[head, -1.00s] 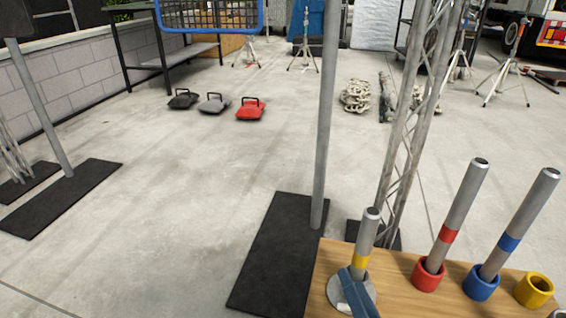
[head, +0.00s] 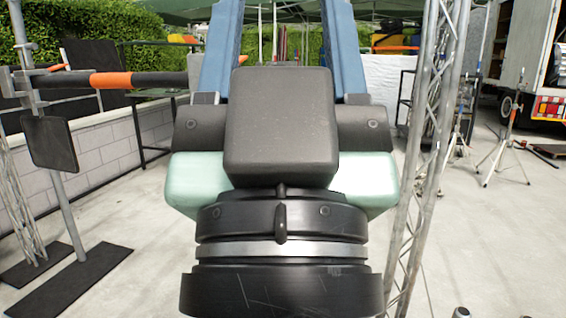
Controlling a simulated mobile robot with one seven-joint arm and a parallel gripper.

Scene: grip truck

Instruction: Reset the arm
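My gripper (head: 283,20) fills the middle of the head view, close to the camera. Its black wrist and body are at the bottom and centre, with pale green parts at both sides. Two blue fingers rise from the body and run out of the top edge, so their tips are hidden. The fingers stand well apart, and the background shows between them with nothing held in the visible part.
A truss stand (head: 430,160) rises close on the right. An orange-banded pole (head: 110,80) and a dark flag panel (head: 48,143) are on the left. Tube tops (head: 461,312) peek in at the bottom right. Tripod stands (head: 505,140) and a truck (head: 535,65) are farther back.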

